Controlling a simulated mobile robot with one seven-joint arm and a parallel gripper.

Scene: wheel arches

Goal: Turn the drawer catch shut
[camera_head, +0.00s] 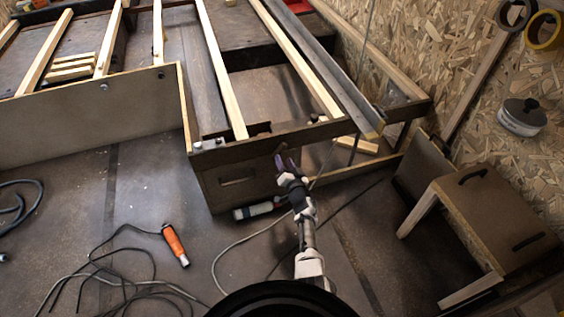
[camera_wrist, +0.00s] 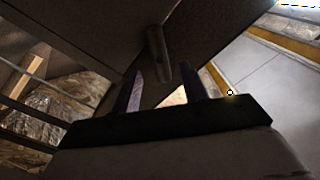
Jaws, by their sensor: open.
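The drawer (camera_head: 225,190) is a dark brown front panel with a slot handle, set in the end of the wooden frame. The catch (camera_wrist: 157,48) is a small brown bar on the panel's face, hanging at a slight tilt in the wrist view. My gripper (camera_head: 286,163) is at the right part of the drawer front. In the wrist view my gripper (camera_wrist: 163,80) is open, with one purple finger on each side of the catch's near end. I cannot tell whether either finger touches it. In the head view the catch is small and hard to make out.
An orange-handled tool (camera_head: 174,243) and loose cables lie on the floor at left. A white and dark bottle-like item (camera_head: 255,210) lies below the drawer. A brown box-like cabinet (camera_head: 490,215) stands at right, near the chipboard wall.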

